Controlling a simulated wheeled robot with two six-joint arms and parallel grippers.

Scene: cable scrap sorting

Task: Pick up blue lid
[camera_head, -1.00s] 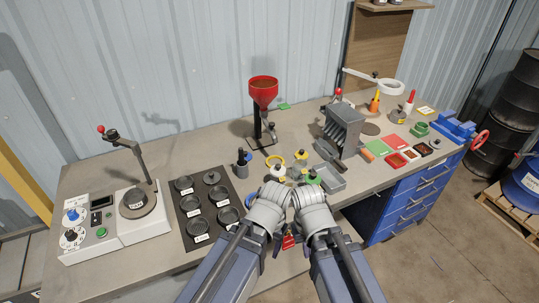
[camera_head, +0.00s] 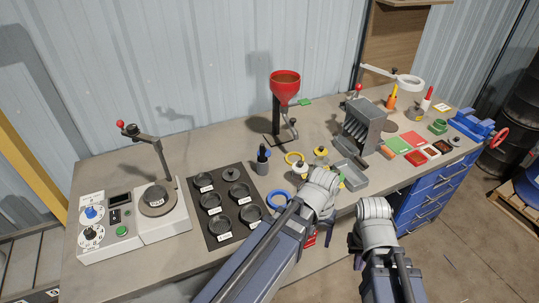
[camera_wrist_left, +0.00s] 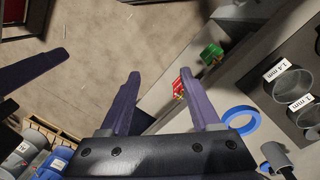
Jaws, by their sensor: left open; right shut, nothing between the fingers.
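A flat blue ring (camera_head: 279,199) lies on the bench near its front edge, beside the black mat; it also shows in the left wrist view (camera_wrist_left: 242,119). It has an open middle, and I see no other clear blue lid. My left gripper is open and empty in the left wrist view (camera_wrist_left: 160,88), with the ring apart from it, past the right finger. In the head view its wrist is right of the ring and its fingertips are mostly hidden. My right gripper (camera_head: 355,243) is shut and empty in front of the bench edge.
The black mat (camera_head: 221,220) holds several labelled dark cups left of the ring. A yellow ring (camera_head: 294,158), a grey tray (camera_head: 354,184) and a red funnel (camera_head: 285,88) stand behind. A red item (camera_wrist_left: 178,88) shows near the left fingers.

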